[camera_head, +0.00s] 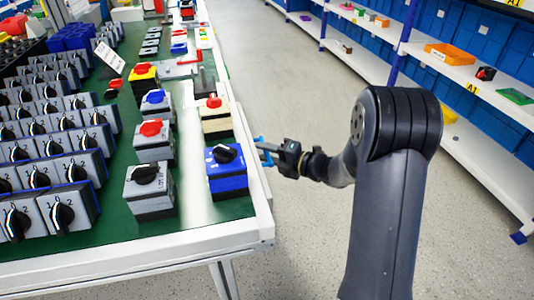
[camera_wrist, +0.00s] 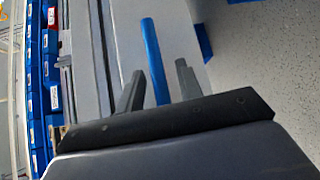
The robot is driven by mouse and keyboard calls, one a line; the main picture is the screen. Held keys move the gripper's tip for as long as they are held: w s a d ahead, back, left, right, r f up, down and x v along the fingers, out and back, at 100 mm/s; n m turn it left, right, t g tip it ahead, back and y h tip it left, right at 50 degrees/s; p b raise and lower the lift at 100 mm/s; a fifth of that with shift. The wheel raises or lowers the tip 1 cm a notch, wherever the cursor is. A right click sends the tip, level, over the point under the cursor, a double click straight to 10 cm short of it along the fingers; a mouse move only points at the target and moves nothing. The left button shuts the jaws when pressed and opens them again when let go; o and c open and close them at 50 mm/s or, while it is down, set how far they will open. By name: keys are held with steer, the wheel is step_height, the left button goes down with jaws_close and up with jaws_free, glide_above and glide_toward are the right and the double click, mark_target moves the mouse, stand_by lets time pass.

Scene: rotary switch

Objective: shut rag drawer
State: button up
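My gripper (camera_head: 270,151) is at the right edge of the workbench, low beside its side. In the wrist view its two dark fingers (camera_wrist: 160,85) are spread apart. A blue bar-like handle (camera_wrist: 152,45) runs between them, with a gap visible on each side. Behind the bar is a plain light grey surface (camera_wrist: 184,32), which may be a drawer front. A bit of blue (camera_head: 262,142) also shows at the fingertips in the head view. The drawer's inside and any rag are not visible, and I cannot tell how far the drawer stands out.
The workbench (camera_head: 150,240) holds rows of grey rotary switch boxes (camera_head: 70,208) and a blue switch box (camera_head: 227,172) near its right edge. Shelves with blue bins (camera_head: 485,30) stand at the right. The grey floor (camera_head: 290,70) between them is clear.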

mark_target(256, 155)
jaws_close()
stand_by(0.3)
steer(key=shift+s+a+p, duration=0.25)
steer(key=shift+a+p, duration=0.05)
steer(key=shift+a, duration=0.65)
steer(key=shift+s+a+p, duration=0.2)
steer(key=shift+a+p, duration=0.05)
steer(key=shift+a, duration=0.65)
steer(key=shift+o, duration=0.2)
jaws_free()
steer(key=shift+a, duration=0.1)
steer(key=p+v, duration=0.3)
steer(key=v, duration=0.8)
